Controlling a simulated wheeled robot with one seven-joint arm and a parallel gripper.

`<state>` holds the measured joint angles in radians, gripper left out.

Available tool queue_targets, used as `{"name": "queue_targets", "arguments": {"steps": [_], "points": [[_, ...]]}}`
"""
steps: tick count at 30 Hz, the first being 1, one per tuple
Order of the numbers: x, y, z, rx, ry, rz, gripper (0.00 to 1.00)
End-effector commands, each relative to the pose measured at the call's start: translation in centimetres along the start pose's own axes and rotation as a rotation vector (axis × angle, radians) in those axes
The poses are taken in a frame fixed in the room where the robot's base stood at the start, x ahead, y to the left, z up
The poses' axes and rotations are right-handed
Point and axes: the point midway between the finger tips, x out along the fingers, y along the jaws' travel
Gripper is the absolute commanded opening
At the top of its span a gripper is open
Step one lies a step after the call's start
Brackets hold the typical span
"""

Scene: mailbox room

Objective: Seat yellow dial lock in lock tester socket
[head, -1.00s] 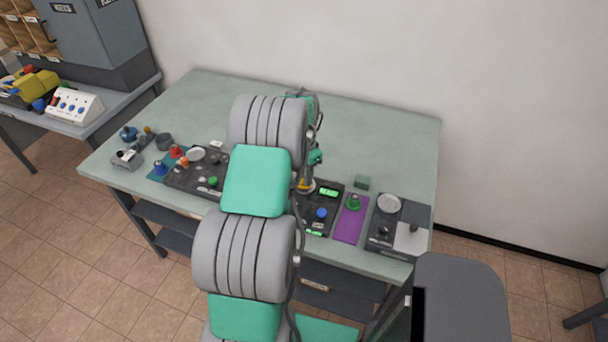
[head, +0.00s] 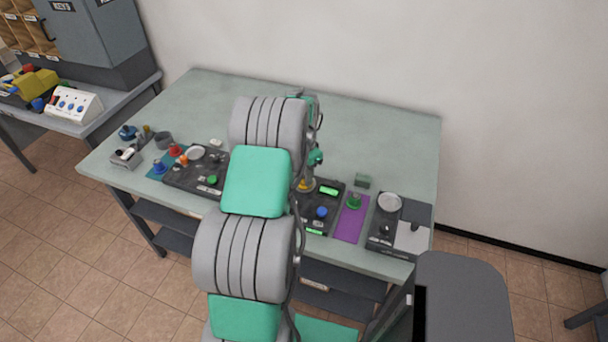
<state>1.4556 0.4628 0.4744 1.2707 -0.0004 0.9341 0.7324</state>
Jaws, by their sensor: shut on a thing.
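The yellow dial lock (head: 306,186) shows as a small yellow patch just right of my arm in the head view, at the dark lock tester panel (head: 317,218). My gripper (head: 311,172) is mostly hidden behind my arm. It is shut on the yellow dial lock, low over the panel. The socket is hidden, so I cannot tell whether the lock sits in it. The panel has a lit green display (head: 329,191) and a blue knob (head: 321,212).
A purple mat (head: 350,228) with a green dial lock (head: 354,202) lies right of the tester. Farther right is a dark panel with a white dish (head: 389,202). More panels and coloured locks stand on the left. The back of the green table (head: 385,130) is clear.

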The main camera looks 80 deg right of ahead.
Motion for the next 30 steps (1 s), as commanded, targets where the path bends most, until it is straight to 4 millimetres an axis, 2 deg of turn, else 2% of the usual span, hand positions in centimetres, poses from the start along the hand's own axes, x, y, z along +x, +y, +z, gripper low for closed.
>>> {"name": "queue_targets", "arguments": {"steps": [4, 12, 13, 22, 27, 30], "points": [[0.55, -0.01, -0.01, 0.000, 0.000, 0.000, 0.00], [0.41, -0.01, -0.01, 0.000, 0.000, 0.000, 0.00], [0.41, -0.01, -0.01, 0.000, 0.000, 0.000, 0.31], [0.41, -0.01, -0.01, 0.000, 0.000, 0.000, 0.55], [0.42, -0.01, 0.00, 0.000, 0.000, 0.000, 0.55], [0.44, 0.01, 0.01, 0.000, 0.000, 0.000, 0.63]]}}
